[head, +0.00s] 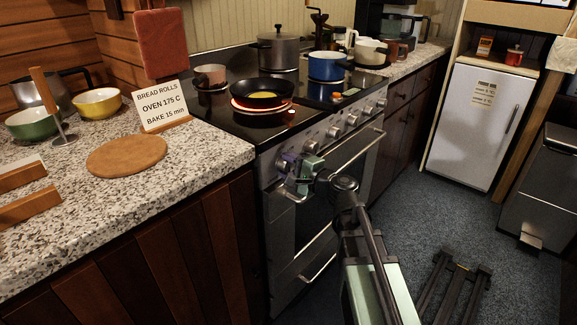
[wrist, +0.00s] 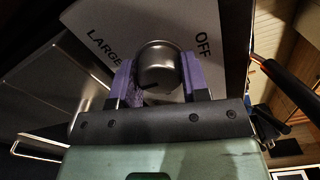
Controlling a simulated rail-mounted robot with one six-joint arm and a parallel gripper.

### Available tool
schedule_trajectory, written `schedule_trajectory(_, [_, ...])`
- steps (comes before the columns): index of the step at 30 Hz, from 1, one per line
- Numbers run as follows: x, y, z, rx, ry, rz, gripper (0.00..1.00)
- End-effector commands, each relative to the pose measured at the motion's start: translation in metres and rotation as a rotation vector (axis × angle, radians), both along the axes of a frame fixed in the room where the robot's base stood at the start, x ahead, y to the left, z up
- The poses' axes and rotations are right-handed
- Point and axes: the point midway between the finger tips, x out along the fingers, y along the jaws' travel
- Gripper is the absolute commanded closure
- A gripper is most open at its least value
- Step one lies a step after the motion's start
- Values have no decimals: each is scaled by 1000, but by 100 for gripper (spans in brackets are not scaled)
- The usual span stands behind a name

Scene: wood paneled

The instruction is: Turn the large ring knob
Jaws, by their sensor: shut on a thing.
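The large ring knob (wrist: 160,56) is a round metallic knob in the wrist view. The panel around it reads "LARGE", partly covered, and "OFF" to its upper right. My gripper (wrist: 158,76) has its two purple fingers shut on the knob, one on each side. In the head view my gripper (head: 293,169) is at the near end of the stove's front panel and hides the knob it holds. A black frying pan (head: 262,97) with something yellow in it sits on a glowing red burner.
More knobs (head: 334,132) run along the stove front to the right of my gripper. The oven handle (head: 350,152) sticks out just below them. A blue pot (head: 327,67) and other pots stand on the cooktop. The floor (head: 425,205) right of the stove is partly clear.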

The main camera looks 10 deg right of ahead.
Motion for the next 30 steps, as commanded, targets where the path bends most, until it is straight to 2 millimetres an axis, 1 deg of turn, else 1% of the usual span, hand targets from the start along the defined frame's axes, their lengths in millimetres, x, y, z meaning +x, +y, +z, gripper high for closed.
schedule_trajectory(3, [-1, 0, 0, -2, 0, 0, 82])
schedule_trajectory(4, [-1, 0, 0, -2, 0, 0, 56])
schedule_trajectory(6, [-1, 0, 0, -2, 0, 0, 46])
schedule_trajectory(9, [0, 0, 0, -1, 0, 0, 32])
schedule_trajectory(16, [0, 0, 0, -1, 1, 0, 32])
schedule_trajectory(19, [-6, -4, 0, 0, 0, -2, 32])
schedule_trajectory(23, [-28, -18, 0, -1, 1, -4, 32])
schedule_trajectory(27, [-58, -40, 0, -1, 1, -4, 32])
schedule_trajectory(30, [-75, -53, 0, -1, 1, -4, 32])
